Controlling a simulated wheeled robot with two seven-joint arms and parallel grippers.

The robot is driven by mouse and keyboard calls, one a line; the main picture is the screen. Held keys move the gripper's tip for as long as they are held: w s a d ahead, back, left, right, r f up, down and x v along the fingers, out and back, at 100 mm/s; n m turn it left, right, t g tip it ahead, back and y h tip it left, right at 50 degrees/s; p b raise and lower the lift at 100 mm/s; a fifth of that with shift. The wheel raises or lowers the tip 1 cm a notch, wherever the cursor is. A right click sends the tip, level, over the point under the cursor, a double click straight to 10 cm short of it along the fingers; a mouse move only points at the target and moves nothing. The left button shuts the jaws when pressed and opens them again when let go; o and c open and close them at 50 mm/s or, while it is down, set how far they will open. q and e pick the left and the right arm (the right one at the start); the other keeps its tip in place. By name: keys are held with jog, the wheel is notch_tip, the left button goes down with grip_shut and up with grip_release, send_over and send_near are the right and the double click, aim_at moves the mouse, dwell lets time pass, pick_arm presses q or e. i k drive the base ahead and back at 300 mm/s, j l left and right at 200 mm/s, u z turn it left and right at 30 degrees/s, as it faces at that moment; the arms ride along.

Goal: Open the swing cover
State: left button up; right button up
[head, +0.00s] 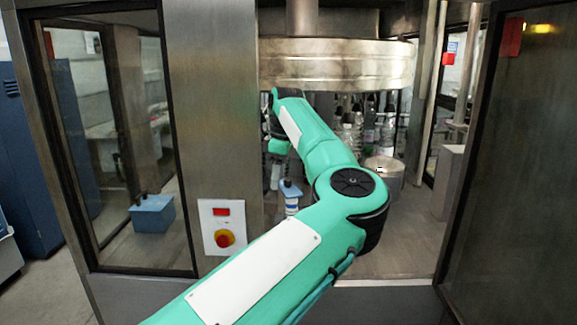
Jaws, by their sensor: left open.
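I cannot tell for sure which part is the swing cover. A large dark-glazed panel in a metal frame (515,190) stands at the right, angled toward me, beside the machine's open front bay. My green left arm reaches from the bottom into that bay. My left gripper (277,146) is at its far end, below the wide round metal drum (338,65) and near the steel pillar. It is small and partly hidden by my arm link. It looks open, with nothing visible in it. My right gripper is out of view.
Clear bottles (352,132) stand inside the bay, with a metal cylinder (384,170) to their right. A control plate with a red button (225,238) is on the pillar's front. A framed glass panel (110,140) is at left. Bare bay floor (405,245) shows right of my arm.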

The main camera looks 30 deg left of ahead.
aim_at(290, 190)
jog(key=i+j, duration=0.7)
jog(key=i, duration=0.05)
